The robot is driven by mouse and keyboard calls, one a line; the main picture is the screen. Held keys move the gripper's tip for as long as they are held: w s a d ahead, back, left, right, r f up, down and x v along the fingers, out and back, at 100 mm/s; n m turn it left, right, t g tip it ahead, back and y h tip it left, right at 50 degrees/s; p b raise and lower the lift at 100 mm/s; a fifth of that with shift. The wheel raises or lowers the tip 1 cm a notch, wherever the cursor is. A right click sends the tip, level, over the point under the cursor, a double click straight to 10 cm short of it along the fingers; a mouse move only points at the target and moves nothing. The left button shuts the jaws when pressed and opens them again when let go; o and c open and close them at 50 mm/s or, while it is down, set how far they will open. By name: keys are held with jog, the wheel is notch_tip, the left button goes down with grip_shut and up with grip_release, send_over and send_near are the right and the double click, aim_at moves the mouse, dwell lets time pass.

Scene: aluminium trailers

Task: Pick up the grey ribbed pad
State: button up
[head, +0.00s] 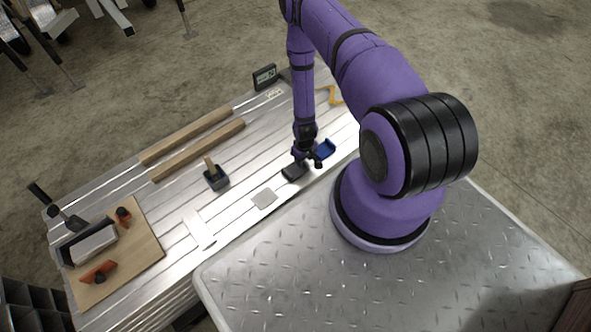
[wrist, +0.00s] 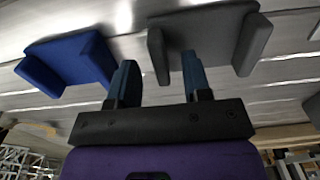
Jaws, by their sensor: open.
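A dark grey piece with raised ends (head: 295,171), which looks like the pad, lies on the slatted metal bench near its front edge. In the wrist view the grey piece (wrist: 218,32) has a flat web and a raised lip at each end; I cannot make out ribs. My gripper (head: 308,161) is low over the bench, beside the grey piece. In the wrist view my gripper (wrist: 160,62) is open, with nothing held. Its right finger overlaps the grey piece, and the piece's left lip shows between the fingers. I cannot tell whether they touch.
A similar blue piece (head: 325,150) lies close by on the right. A wooden board (head: 130,255) with tools is at left.

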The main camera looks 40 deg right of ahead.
jog(key=shift+f, duration=0.5)
grip_shut()
